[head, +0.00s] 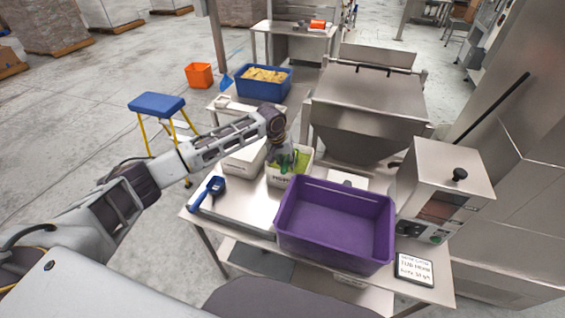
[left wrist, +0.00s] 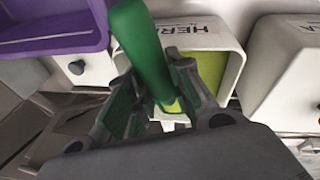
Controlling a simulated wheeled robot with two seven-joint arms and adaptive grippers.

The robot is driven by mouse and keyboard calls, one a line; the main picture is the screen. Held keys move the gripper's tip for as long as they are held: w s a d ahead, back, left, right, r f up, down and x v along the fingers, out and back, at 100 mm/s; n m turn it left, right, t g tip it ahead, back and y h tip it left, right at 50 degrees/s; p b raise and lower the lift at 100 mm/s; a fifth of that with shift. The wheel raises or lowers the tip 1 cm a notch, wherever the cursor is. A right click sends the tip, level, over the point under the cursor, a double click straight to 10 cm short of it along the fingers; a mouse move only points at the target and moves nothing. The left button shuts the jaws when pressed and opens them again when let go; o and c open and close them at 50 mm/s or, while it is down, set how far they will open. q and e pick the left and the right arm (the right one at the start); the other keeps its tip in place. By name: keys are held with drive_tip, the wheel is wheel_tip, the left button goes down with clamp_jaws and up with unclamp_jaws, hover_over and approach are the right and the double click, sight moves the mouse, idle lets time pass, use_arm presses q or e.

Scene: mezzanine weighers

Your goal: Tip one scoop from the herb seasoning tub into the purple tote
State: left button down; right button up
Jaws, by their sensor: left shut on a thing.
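The herb seasoning tub (head: 275,180) is a white tub with green contents, standing on the steel table just left of the purple tote (head: 335,264). In the left wrist view the tub (left wrist: 232,62) shows lettering starting "HER" and green inside. My left gripper (head: 286,160) is over the tub, pointing down. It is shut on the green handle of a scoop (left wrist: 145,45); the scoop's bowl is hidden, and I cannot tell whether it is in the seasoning. The tote is open and looks empty; its corner also shows in the left wrist view (left wrist: 50,35). My right gripper is out of view.
A blue scoop (head: 208,191) lies at the table's left edge. Another white tub (head: 243,157) stands left of the herb tub. A steel weigher (head: 447,180) and a small written display (head: 413,270) are right of the tote. A blue crate (head: 262,90) stands behind.

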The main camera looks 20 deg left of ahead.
sight(286, 161)
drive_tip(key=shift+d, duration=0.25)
use_arm(q)
drive_tip(key=shift+r, duration=0.2)
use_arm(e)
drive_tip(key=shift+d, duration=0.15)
use_arm(q)
drive_tip(key=shift+s, duration=0.1)
drive_tip(key=shift+s+r+t, duration=0.2)
drive_tip(key=shift+s+r, duration=0.05)
drive_tip(key=shift+r, duration=0.2)
drive_tip(key=shift+s+r+t, duration=0.2)
drive_tip(key=shift+r, duration=0.25)
drive_tip(key=shift+s+d+r+t, duration=0.1)
drive_tip(key=shift+s+r+t, duration=0.2)
drive_tip(key=shift+r, duration=0.4)
drive_tip(key=shift+t, duration=0.4)
drive_tip(key=shift+d+b+v, duration=0.2)
drive_tip(key=shift+b+v, duration=0.25)
drive_tip(key=shift+v, duration=0.55)
drive_tip(key=shift+d+b+v, duration=0.25)
drive_tip(key=shift+b+v, duration=0.2)
drive_tip(key=shift+v, duration=0.55)
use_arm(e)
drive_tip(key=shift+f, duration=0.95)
use_arm(q)
drive_tip(key=shift+s, duration=0.15)
